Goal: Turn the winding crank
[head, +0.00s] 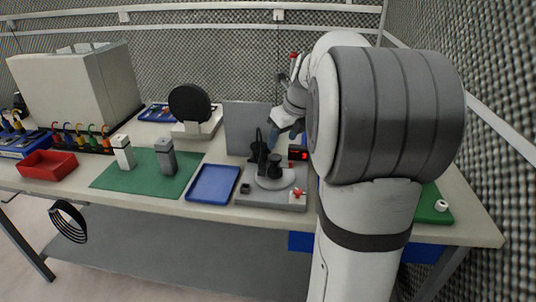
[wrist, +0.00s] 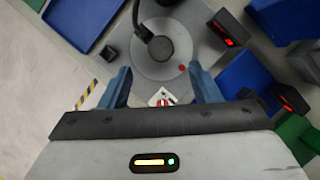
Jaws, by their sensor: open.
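The winding device is a grey plate (head: 250,197) with a round grey disc (head: 275,180) near the front edge of the table. A black arm with a round knob, apparently the crank (wrist: 159,46), lies over the disc in the wrist view. In the head view, black parts (head: 273,165) stand on the disc; which one is the crank is hard to tell there. My gripper (wrist: 160,75) is open and empty, its blue fingers apart above the disc's near edge. In the head view, my gripper (head: 273,138) shows behind the black parts, partly hidden by my arm.
A small red-and-white part (head: 297,192) sits on the plate's front right corner. A black box with a red display (head: 298,153) stands beside the disc. A blue tray (head: 213,184) lies left. A grey upright panel (head: 245,127) stands behind. A green mat (head: 140,180) holds two blocks.

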